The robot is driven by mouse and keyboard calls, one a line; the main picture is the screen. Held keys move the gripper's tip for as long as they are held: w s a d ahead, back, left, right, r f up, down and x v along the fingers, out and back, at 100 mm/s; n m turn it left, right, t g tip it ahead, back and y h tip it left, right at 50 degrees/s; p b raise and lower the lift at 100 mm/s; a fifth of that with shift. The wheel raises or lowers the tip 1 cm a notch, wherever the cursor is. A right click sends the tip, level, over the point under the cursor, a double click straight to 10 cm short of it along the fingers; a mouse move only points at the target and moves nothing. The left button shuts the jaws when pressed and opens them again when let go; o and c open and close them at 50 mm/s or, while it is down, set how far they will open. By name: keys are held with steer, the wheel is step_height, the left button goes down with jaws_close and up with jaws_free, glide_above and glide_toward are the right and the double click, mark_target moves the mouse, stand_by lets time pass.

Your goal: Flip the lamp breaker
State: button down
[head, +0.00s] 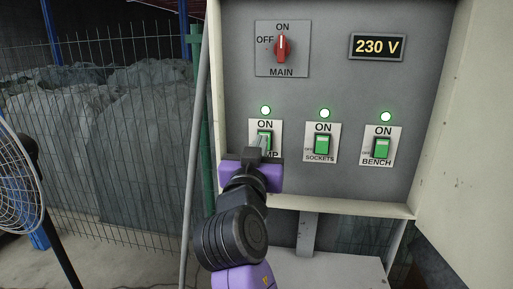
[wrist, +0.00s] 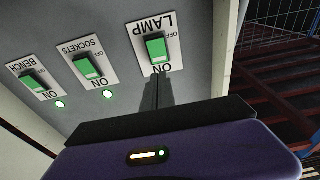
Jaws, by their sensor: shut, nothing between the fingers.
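The lamp breaker is a green rocker switch on a white plate marked ON, OFF and LAMP. In the head view the lamp breaker (head: 264,134) is partly hidden by my gripper (head: 263,143), and a green light (head: 265,110) glows above it. The wrist view shows the lamp breaker (wrist: 156,48) upside down and clear. My gripper (wrist: 156,80) is shut and empty, with its fingertips at the plate's ON end in that view. I cannot tell whether the tips touch the panel.
The sockets breaker (head: 322,144) and bench breaker (head: 382,148) sit to the right, each under a lit green light. Above are the red main switch (head: 282,47) and a 230 V display (head: 377,47). The cabinet's open door (head: 470,110) stands at right. A fan (head: 20,180) is at left.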

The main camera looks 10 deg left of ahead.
steer(key=s+r+b, duration=0.1)
steer(key=s+b, duration=0.1)
steer(key=s, duration=0.7)
steer(key=shift+s+a+r+b, duration=0.15)
steer(key=shift+a+b, duration=0.1)
steer(key=shift+b, duration=0.05)
